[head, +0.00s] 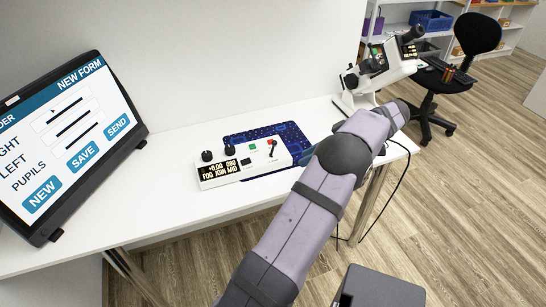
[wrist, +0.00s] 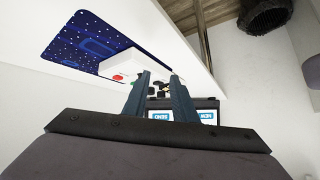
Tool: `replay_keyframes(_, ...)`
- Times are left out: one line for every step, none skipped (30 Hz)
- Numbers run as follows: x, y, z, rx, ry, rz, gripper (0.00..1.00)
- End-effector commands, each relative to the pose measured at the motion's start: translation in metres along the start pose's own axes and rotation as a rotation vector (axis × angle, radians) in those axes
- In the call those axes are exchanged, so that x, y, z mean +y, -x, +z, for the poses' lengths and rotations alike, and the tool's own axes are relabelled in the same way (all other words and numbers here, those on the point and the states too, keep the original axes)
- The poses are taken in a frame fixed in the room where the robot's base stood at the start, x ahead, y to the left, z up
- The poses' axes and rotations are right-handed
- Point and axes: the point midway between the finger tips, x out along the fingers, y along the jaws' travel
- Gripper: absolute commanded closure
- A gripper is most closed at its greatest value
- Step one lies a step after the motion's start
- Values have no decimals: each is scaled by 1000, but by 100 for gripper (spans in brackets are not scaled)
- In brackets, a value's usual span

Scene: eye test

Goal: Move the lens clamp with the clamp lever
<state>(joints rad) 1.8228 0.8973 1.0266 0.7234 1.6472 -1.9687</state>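A white optical instrument (head: 385,70) with a black eyepiece stands at the right end of the table in the head view. Dark knobs and small green parts show on it. I cannot tell its lens clamp or clamp lever apart at this size. The instrument is not recognisable in the wrist view.
A white control box (head: 240,165) with knobs, a display and a red part lies by a dark blue mat (head: 296,135). A tilted monitor (head: 72,140) stands at the left. A black chair (head: 476,36) is beyond the table (head: 150,195). The table's front left is clear.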

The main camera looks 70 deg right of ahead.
Motion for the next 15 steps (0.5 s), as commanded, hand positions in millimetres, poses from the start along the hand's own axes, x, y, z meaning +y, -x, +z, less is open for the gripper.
replay_keyframes(-4, -11, -6, 71, -37, 5, 75)
replay_keyframes(-5, -18, -12, 114, -58, 11, 75)
replay_keyframes(-6, -26, -18, 167, -87, 19, 75)
replay_keyframes(-6, -32, -21, 205, -110, 27, 75)
replay_keyframes(-6, -38, -23, 241, -134, 36, 75)
replay_keyframes(-4, -44, -26, 285, -165, 50, 75)
replay_keyframes(-2, -48, -28, 316, -187, 64, 75)
replay_keyframes(1, -51, -30, 343, -206, 80, 75)
replay_keyframes(5, -52, -32, 370, -224, 102, 75)
replay_keyframes(9, -52, -33, 386, -232, 119, 75)
replay_keyframes(13, -52, -35, 398, -236, 136, 75)
replay_keyframes(19, -50, -36, 408, -236, 159, 75)
replay_keyframes(23, -48, -37, 413, -235, 175, 75)
replay_keyframes(26, -48, -37, 414, -234, 188, 75)
replay_keyframes(28, -48, -35, 407, -232, 196, 75)
